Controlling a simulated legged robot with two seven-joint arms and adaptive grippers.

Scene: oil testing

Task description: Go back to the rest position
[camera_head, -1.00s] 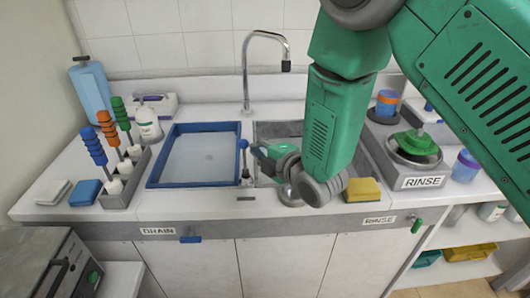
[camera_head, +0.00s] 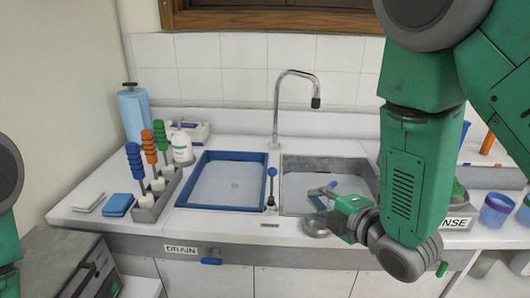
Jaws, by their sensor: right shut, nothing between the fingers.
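My right gripper (camera_head: 318,194) is shut and empty. It points left over the front right part of the grey sink (camera_head: 300,172), seen from the side and small. My right arm (camera_head: 415,165) comes down from the upper right and hides the counter behind it. Part of my left arm (camera_head: 8,215) shows at the left edge; its gripper is out of view.
A rack (camera_head: 150,213) holds brushes with coloured handles. A blue cup (camera_head: 495,210) stands at the right. A grey machine (camera_head: 70,265) is at the lower left.

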